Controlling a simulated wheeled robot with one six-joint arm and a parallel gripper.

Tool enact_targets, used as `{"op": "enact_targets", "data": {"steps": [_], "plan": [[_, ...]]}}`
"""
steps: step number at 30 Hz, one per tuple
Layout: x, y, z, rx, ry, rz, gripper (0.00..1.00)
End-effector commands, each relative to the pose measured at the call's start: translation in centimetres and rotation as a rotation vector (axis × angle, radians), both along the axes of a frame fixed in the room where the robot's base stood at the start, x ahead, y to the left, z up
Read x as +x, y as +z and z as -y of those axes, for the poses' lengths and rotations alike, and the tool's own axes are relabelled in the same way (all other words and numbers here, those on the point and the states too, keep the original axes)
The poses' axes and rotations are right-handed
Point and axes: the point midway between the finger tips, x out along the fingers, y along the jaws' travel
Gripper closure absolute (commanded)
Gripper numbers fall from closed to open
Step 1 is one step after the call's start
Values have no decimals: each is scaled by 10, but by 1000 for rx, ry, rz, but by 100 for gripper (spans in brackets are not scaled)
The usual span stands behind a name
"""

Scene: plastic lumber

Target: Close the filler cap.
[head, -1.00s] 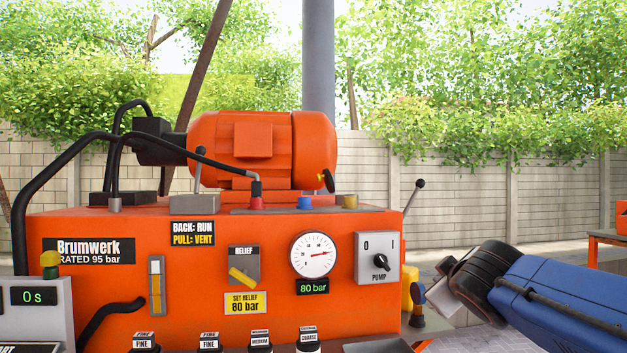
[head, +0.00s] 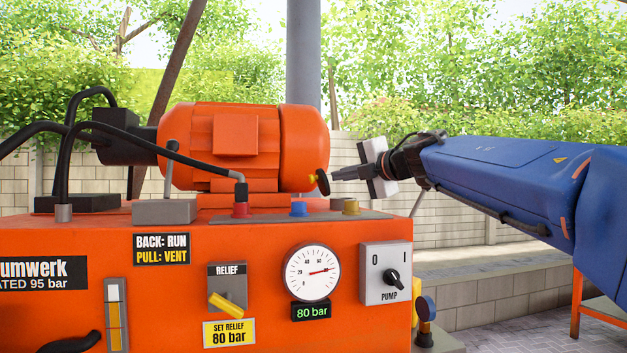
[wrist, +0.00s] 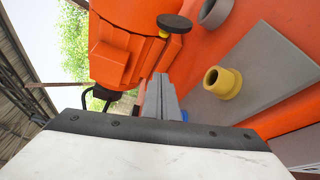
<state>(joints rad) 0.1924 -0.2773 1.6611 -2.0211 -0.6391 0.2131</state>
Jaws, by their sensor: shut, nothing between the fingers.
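A black round disc with a yellow stub (head: 322,182) stands on edge beside the right end of the orange motor; it looks like the raised filler cap. In the wrist view the black disc (wrist: 174,23) is beyond my fingers. An open, hollow yellow neck (head: 351,206) rises from the grey plate below it; the wrist view shows its mouth (wrist: 222,82) uncovered. My gripper (head: 335,176) is shut and empty, pointing left at the disc's height. Its tips look close to the disc in the head view; contact cannot be told. The closed fingers (wrist: 160,80) show in the wrist view.
The orange motor (head: 240,140) stands left of my fingers. A blue fitting (head: 299,209), a red fitting (head: 240,209) with a hose, and a grey lever block (head: 164,211) sit on the tank top. The pump switch (head: 386,272) is on the front.

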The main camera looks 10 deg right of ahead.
Motion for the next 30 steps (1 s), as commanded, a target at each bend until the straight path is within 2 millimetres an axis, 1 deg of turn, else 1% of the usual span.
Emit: {"op": "enact_targets", "data": {"steps": [4,8,30], "plan": [[11,-2,-5,-3,5,-2,100],[29,-4,-13,-3,5,-2,100],[148,-18,-60,-1,2,-1,100]]}}
